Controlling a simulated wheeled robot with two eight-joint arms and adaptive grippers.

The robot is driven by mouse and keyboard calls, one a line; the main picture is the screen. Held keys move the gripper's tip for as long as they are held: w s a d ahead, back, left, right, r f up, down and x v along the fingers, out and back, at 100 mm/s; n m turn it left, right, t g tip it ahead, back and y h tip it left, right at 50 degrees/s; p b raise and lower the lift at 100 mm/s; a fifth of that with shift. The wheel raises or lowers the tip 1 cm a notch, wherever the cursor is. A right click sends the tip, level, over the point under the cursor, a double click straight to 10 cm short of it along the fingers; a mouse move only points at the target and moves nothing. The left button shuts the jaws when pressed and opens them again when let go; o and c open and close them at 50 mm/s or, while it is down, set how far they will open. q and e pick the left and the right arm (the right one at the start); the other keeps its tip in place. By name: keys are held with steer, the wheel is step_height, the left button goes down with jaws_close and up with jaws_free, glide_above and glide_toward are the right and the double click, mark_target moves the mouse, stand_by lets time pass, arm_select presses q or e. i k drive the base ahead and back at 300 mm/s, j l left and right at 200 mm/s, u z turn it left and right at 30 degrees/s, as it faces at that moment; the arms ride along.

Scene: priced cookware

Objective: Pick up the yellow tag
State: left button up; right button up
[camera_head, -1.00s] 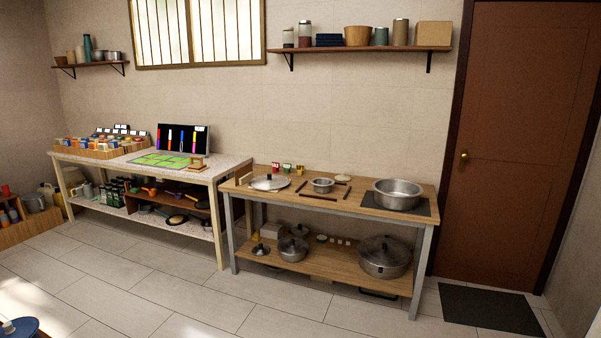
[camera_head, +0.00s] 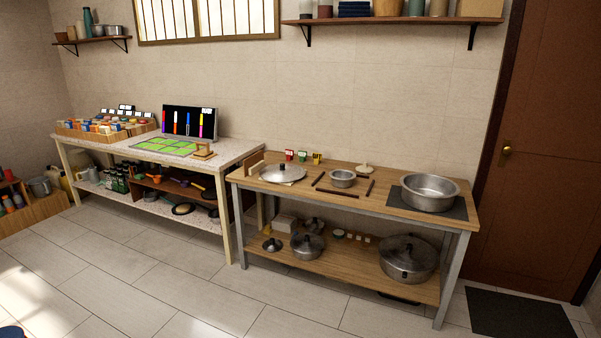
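A small yellow tag (camera_head: 317,158) stands near the back edge of the wooden table (camera_head: 375,207), at the right end of a short row. A green tag (camera_head: 303,156) and a red tag (camera_head: 289,155) stand to its left. The yellow tag looks upright, and its markings are too small to read. Neither of my grippers is in view, so whether they are open or shut does not show.
On the table are a lid (camera_head: 283,174), a small pot (camera_head: 343,178) among dark sticks, and a large pot (camera_head: 430,191) on a dark mat. A pale counter (camera_head: 230,155) adjoins at left. The tiled floor (camera_head: 210,290) in front is clear.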

mark_target(317, 157)
steer(key=i+j, duration=0.15)
steer(key=i, duration=1.05)
steer(key=i+j, duration=0.1)
steer(key=i, duration=1.15)
